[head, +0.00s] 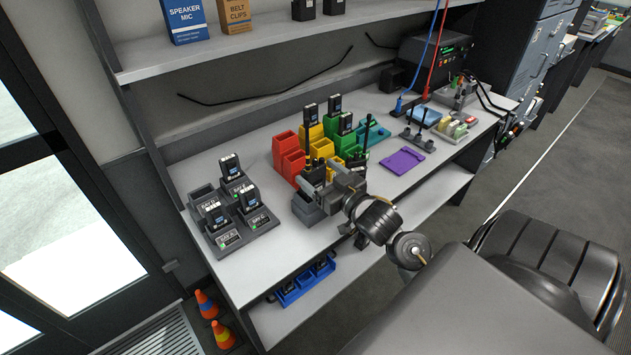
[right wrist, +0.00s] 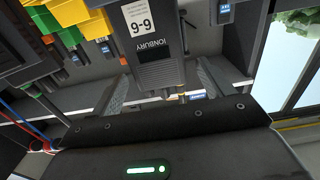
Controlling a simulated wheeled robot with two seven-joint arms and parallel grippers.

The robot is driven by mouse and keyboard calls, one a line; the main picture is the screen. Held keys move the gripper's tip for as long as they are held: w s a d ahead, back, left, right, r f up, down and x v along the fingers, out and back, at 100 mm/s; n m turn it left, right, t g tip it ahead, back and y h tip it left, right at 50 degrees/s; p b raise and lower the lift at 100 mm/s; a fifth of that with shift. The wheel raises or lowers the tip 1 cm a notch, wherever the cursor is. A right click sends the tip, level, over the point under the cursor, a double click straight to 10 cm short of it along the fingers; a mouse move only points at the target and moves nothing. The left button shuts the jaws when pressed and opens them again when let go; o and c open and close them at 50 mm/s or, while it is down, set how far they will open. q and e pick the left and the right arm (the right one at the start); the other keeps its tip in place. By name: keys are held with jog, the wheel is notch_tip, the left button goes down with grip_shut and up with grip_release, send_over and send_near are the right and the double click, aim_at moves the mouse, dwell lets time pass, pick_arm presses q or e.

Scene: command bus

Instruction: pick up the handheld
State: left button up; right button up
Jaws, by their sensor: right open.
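A black handheld (head: 313,173) with an antenna stands in a grey holder (head: 307,211) near the front edge of the bench. In the right wrist view the handheld (right wrist: 152,35) appears upside down, with a white label. My right gripper (head: 322,187) is open at the handheld, partly covering it in the head view. In the right wrist view the handheld shows between the two fingers of my gripper (right wrist: 165,76), with a gap at the right finger. I cannot tell whether the fingers touch it. My left gripper is not in view.
A grey charger bank (head: 230,242) with several radios stands to the left. Red, yellow and green bins (head: 287,157), some with radios, stand close behind the gripper. A purple mat (head: 402,161) lies to the right. A shelf (head: 200,53) overhangs the back of the bench.

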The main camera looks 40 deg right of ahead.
jog(key=w, duration=0.4)
jog(key=shift+f+p, duration=0.1)
jog(key=shift+p, duration=0.2)
jog(key=c, duration=1.5)
notch_tip(320, 180, up, 10)
jog(key=shift+r+p, duration=0.1)
jog(key=shift+p, duration=0.4)
